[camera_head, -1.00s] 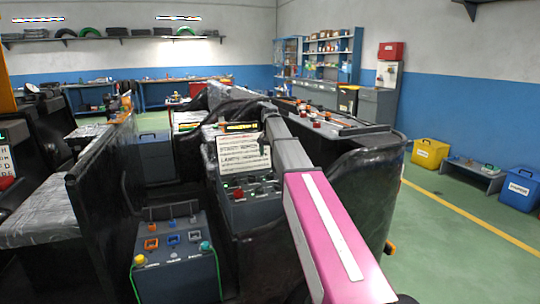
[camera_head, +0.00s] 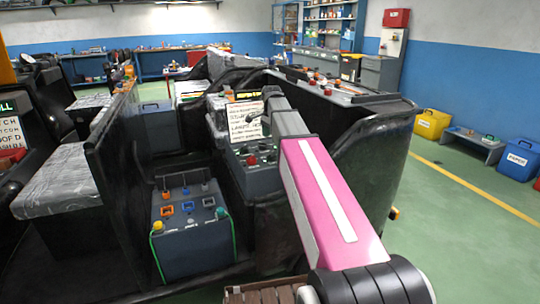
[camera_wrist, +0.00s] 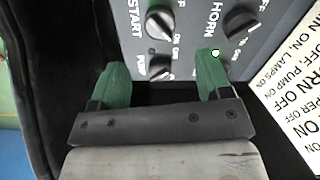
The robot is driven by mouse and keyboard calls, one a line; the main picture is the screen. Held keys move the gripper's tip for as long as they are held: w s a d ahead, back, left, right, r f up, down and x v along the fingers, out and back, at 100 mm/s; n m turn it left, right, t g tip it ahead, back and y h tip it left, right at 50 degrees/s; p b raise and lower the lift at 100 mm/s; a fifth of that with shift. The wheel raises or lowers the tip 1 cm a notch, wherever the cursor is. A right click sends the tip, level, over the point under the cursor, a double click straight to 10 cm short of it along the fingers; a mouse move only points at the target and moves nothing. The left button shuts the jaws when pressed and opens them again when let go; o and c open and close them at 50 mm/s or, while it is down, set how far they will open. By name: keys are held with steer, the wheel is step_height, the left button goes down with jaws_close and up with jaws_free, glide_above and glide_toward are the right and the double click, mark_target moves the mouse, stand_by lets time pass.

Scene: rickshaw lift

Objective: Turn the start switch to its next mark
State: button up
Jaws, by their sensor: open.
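The start switch (camera_wrist: 159,22) is a dark round knob with a pale line, beside the START label on a grey panel (camera_wrist: 190,8) in the wrist view. My gripper (camera_wrist: 163,62) is open, its two green fingers short of the start switch and lower in the picture. Nothing is held between them. The PUMP knob (camera_wrist: 158,68) shows between the fingertips. In the head view the control panel (camera_head: 255,158) with red buttons sits left of my pink arm; I cannot make out my gripper or the start switch there.
Another knob (camera_wrist: 240,20) stands right of the HORN label, with a small lit spot (camera_wrist: 215,53) by the right finger. A white instruction card (camera_wrist: 295,85) is at right. A box with coloured switches (camera_head: 190,235) stands lower left.

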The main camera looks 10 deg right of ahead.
mark_target(271, 153)
step_height(271, 153, down, 9)
stand_by(0.4)
steer(key=c, duration=0.9)
